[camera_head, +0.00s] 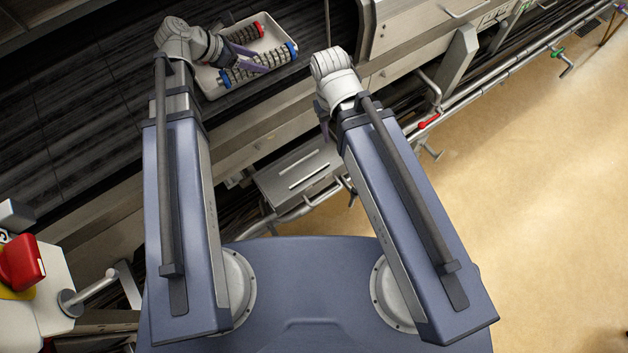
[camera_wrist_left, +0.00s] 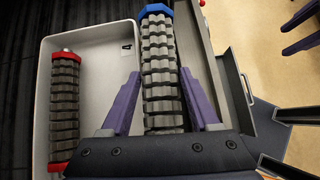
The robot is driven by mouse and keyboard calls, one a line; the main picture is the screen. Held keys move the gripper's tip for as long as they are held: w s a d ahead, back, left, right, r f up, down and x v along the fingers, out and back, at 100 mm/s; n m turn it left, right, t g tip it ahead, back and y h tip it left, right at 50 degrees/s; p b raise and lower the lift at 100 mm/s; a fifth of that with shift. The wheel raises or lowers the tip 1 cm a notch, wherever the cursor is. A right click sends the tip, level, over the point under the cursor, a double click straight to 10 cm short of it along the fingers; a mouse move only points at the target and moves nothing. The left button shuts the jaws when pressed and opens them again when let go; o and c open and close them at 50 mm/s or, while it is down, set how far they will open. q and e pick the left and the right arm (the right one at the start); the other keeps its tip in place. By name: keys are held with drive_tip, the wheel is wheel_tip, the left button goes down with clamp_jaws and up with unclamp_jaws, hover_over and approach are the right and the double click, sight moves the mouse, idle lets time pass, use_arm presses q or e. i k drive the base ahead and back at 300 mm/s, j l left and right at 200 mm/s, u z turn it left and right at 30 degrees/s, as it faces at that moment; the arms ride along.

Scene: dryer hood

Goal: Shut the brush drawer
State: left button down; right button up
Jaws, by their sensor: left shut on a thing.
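No open drawer stands out clearly. A grey metal panel with two slots (camera_head: 297,172) sits low below the counter edge, between my arms; I cannot tell whether it is the brush drawer. My left gripper (camera_head: 252,60) is over a white tray (camera_head: 209,88), shut on the blue-ended roller brush (camera_head: 270,65). In the left wrist view, its purple fingers (camera_wrist_left: 160,76) lie on both sides of this brush (camera_wrist_left: 162,55). I cannot tell whether the brush is lifted. My right gripper (camera_head: 323,110) hangs near the counter edge; its fingers (camera_wrist_left: 300,30) look apart and empty.
A red-ended brush (camera_head: 243,36) lies in the tray on the dark slatted surface. A metal rail with a red handle (camera_head: 429,121) runs along the machine at right. A red and white object (camera_head: 22,262) stands at lower left. The tan floor (camera_head: 520,200) is clear.

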sight(304, 170)
drive_tip(key=k+l, duration=0.7)
drive_tip(key=l, duration=0.1)
